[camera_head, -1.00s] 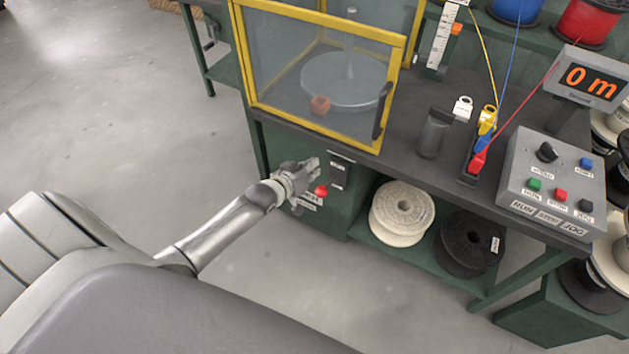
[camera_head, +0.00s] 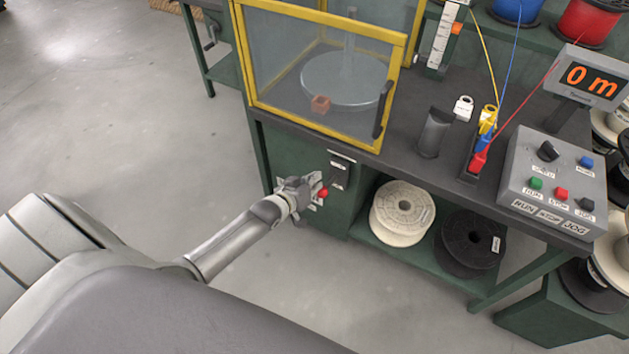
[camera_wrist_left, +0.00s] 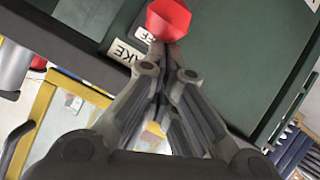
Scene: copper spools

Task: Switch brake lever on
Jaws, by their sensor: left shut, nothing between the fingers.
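The brake lever shows a red knob (camera_head: 323,193) on the green cabinet front (camera_head: 347,215), below the yellow-framed guard. In the left wrist view the red knob (camera_wrist_left: 168,20) is just beyond my fingertips, beside a partly hidden label (camera_wrist_left: 122,52). My left gripper (camera_head: 309,183) is shut and empty, with its fingertips close to the knob; whether they touch it I cannot tell. It also shows in the left wrist view (camera_wrist_left: 162,52) with the fingers together. My right gripper is not in view.
The yellow-framed guard (camera_head: 318,133) stands on the bench above the lever. A white spool (camera_head: 387,220) and a black spool (camera_head: 455,255) sit on the lower shelf. A control box (camera_head: 553,180) stands at the right. The floor at left is clear.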

